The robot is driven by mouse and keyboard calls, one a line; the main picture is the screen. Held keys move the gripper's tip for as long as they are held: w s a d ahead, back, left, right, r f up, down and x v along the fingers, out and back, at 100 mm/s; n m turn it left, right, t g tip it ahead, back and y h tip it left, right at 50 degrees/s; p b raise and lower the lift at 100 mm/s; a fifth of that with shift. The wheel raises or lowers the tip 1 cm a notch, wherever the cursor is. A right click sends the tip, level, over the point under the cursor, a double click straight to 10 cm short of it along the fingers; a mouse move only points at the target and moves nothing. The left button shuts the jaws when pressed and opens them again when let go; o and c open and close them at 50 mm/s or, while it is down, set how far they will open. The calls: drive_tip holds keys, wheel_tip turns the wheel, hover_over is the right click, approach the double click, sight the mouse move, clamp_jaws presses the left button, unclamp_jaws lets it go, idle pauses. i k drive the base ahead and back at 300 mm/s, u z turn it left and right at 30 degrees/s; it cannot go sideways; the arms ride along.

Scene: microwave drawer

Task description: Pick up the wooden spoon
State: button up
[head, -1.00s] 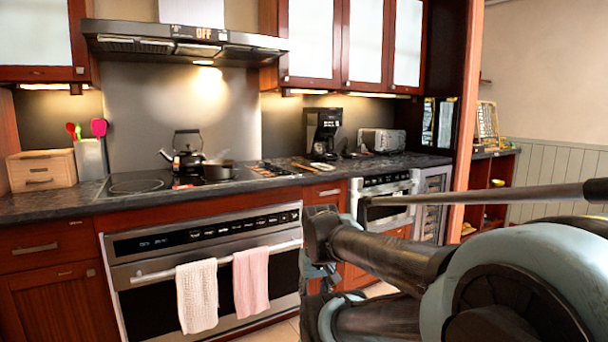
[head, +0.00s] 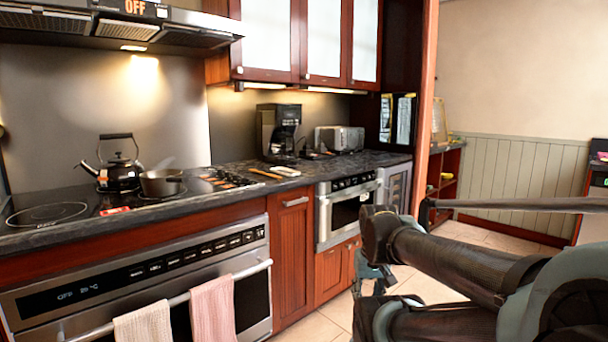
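A thin, light brown wooden item that looks like the wooden spoon (head: 265,173) lies flat on the dark countertop (head: 330,165), right of the cooktop. It is small in the head view, so its exact shape is hard to make out. My arm reaches in from the right edge, in front of the counter and apart from the item. A teal and dark part below the arm's end looks like my gripper (head: 371,278). It is partly hidden by the arm, and its fingers cannot be made out.
A black kettle (head: 118,170) and a pot (head: 162,183) stand on the cooktop. A white item (head: 285,171) lies beside the spoon. A coffee maker (head: 278,132) and a toaster (head: 340,139) stand behind. Towels hang on the oven handle (head: 180,298). Tiled floor shows at right.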

sight(253, 170)
drive_tip(key=u, duration=0.05)
drive_tip(key=i, duration=1.4)
drive_tip(key=u, duration=0.7)
